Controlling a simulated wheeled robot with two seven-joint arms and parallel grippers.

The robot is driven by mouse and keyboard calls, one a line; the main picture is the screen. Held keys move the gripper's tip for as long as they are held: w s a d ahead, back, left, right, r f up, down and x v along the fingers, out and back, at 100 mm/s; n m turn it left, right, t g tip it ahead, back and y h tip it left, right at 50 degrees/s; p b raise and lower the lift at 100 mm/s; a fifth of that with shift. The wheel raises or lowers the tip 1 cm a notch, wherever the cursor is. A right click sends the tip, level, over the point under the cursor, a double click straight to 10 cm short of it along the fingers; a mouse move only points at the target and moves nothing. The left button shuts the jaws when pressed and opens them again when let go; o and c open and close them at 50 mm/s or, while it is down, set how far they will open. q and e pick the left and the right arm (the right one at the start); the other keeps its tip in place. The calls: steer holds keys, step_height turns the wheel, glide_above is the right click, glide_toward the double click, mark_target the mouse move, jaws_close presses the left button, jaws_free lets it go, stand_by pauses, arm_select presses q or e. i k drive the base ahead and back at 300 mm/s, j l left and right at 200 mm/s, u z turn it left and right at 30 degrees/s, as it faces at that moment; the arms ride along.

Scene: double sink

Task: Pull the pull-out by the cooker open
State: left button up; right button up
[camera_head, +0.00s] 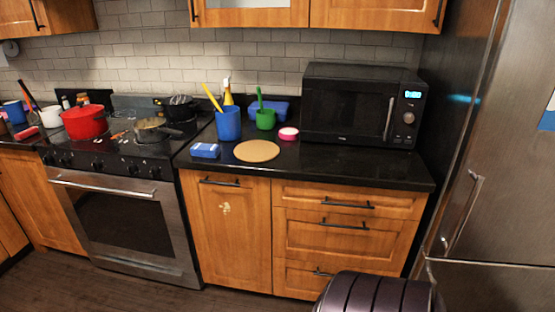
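The pull-out by the cooker (230,235) is a tall narrow wooden front just right of the cooker (120,215). It looks shut, flush with the drawers beside it. Its dark horizontal bar handle (220,183) runs across near its top edge. A small pale mark shows on the front below the handle. Neither of my grippers is in the view.
Drawers (345,238) stand right of the pull-out, and a steel fridge (495,190) is at the far right. A dark ribbed rounded object (378,294) is at the bottom, before the drawers. The floor (120,291) before the cooker looks clear.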

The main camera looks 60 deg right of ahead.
mark_target(230, 216)
steer(key=z, duration=1.6)
